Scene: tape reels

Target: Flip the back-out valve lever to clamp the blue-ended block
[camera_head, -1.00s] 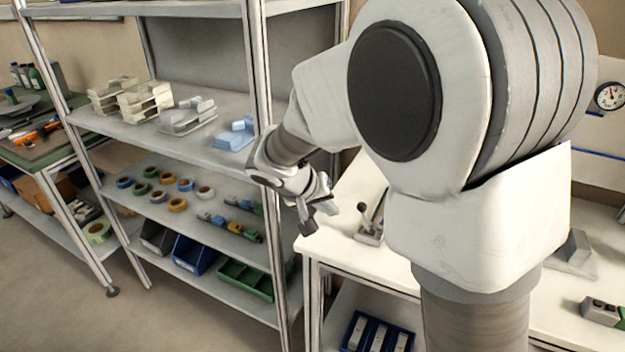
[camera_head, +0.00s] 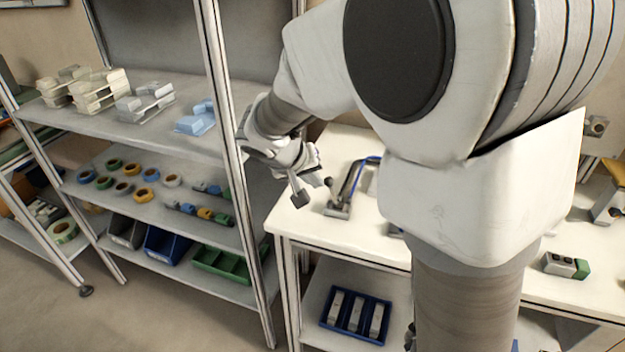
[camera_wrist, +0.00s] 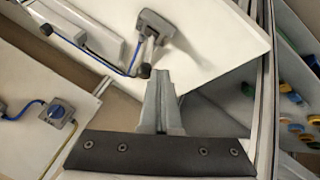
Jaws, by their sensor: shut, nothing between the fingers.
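A lever valve (camera_head: 338,208) with a grey base and a black knob stands on the white bench, just right of my gripper (camera_head: 300,196). In the wrist view the lever valve (camera_wrist: 156,24) is beyond my shut, empty fingers (camera_wrist: 160,80), its black knob close to the fingertips in the picture. I cannot tell whether they touch. A blue hose runs from it towards a long grey fixture (camera_wrist: 85,30). I cannot make out a clamped blue-ended block; my arm hides part of the bench.
A green-ended block (camera_head: 566,265) lies on the right of the bench. The rack post (camera_head: 225,130) stands close left of my gripper. A blue tray (camera_head: 355,315) is below.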

